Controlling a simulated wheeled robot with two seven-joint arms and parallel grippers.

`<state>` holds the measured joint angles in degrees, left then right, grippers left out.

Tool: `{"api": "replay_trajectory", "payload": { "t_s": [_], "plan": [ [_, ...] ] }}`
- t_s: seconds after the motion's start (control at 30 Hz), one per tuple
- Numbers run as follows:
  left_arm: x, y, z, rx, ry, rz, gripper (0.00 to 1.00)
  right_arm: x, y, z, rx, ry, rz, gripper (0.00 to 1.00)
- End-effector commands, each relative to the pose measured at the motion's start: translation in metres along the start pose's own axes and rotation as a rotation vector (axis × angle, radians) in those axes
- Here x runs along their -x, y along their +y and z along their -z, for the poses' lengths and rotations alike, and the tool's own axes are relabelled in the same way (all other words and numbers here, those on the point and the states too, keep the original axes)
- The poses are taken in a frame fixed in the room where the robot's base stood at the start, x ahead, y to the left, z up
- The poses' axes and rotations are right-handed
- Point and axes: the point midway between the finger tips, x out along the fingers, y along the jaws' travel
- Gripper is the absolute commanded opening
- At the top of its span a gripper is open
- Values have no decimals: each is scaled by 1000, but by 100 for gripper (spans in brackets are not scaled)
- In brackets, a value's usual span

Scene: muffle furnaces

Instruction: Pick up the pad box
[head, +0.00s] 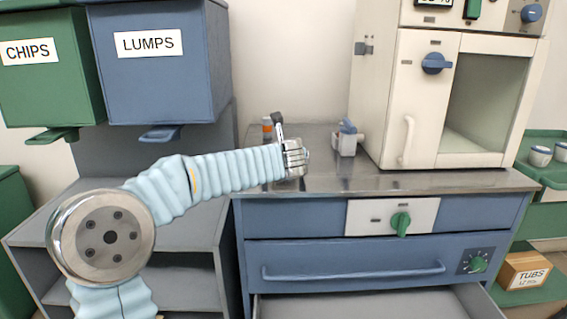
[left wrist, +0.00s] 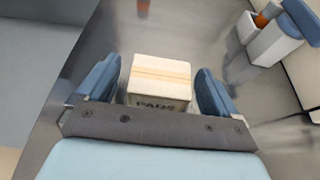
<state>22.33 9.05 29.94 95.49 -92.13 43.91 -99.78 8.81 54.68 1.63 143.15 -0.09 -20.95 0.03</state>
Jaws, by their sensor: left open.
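The pad box (left wrist: 160,78) is a small cream carton with a tan tape strip and dark "PADS" lettering on its near side. In the left wrist view it sits on the metal worktop, between the two blue fingers of my left gripper (left wrist: 157,92). The fingers are open, with a visible gap on each side of the box. In the head view my left gripper (head: 296,157) is over the left part of the worktop, and I cannot make out the pad box there. My right gripper is not in view.
A white container with a blue top (head: 345,142) stands right of the gripper, near the furnace (head: 425,100). An orange-banded jar (head: 267,128) stands behind. Blue (head: 160,75) and green (head: 45,80) bins hang upper left. A drawer (head: 380,303) is open below the worktop (head: 420,181).

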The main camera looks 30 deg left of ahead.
Motion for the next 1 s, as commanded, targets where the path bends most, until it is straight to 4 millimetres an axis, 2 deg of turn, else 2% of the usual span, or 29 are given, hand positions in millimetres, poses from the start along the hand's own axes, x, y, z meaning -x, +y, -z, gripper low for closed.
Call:
{"api": "replay_trajectory", "payload": {
  "t_s": [0.1, 0.47, 0.77, 0.87, 1.0],
  "plan": [
    [0, 0, 0, 0, 0, 0, 94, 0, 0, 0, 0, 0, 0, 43],
    [1, 0, 0, 0, 0, 0, 38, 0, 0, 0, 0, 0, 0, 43],
    [2, 0, -3, 1, -1, 0, 37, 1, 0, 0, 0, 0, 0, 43],
    [5, 0, -10, 1, -2, 1, 37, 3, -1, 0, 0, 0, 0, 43],
    [14, -1, -32, 3, -5, 2, 37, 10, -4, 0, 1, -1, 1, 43]
  ]
}}
